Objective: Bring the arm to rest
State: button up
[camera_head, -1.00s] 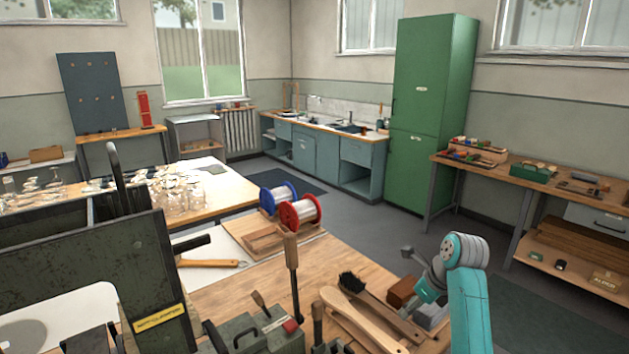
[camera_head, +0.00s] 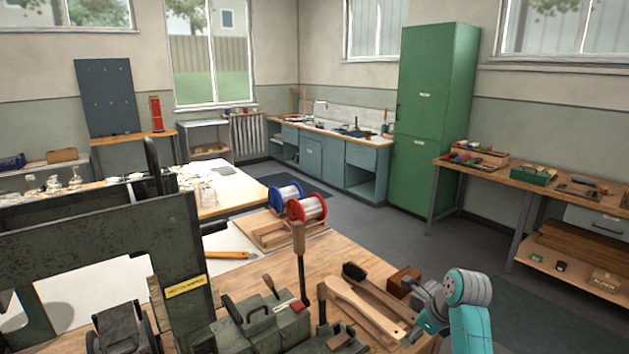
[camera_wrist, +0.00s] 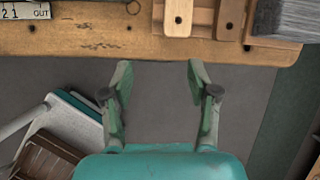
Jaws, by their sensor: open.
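My gripper (camera_wrist: 158,88) is open and empty in the wrist view. Its two green fingers stand wide apart, with bare grey floor between and below them. The fingertips lie just short of the wooden bench edge (camera_wrist: 110,52). In the head view my teal arm is at the lower right, by the bench's right end. The fingertips cannot be made out there.
The bench holds a wooden brush (camera_head: 365,308), a black-bristled brush (camera_head: 355,272), a brown block (camera_head: 403,280), and red (camera_head: 313,207) and blue (camera_head: 286,194) spools.

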jog(key=s+a+f+n+t+h, duration=0.15)
jog(key=s+f+n, duration=0.25)
jog(key=s+f, duration=0.55)
jog(key=s+a+f+n+t, duration=0.2)
jog(key=s+a+f+n, duration=0.15)
jog(key=s+f, duration=0.6)
jog(key=s+f+n+t, duration=0.2)
jog(key=s+f+n, duration=0.25)
jog(key=s, duration=0.45)
jog(key=s+r+n+t+h, duration=0.1)
jog(key=s+r+n, duration=0.2)
jog(key=s, duration=0.5)
jog(key=s+r+n+t, duration=0.1)
jog(key=s+r+n, duration=0.25)
jog(key=s, duration=0.35)
jog(key=s+a+r+n+t, duration=0.1)
jog(key=s+r+n+t, duration=0.2)
jog(key=s+r+n, duration=0.6)
jog(key=s+r, duration=0.5)
jog(key=r, duration=0.1)
jog(key=shift+a, duration=0.25)
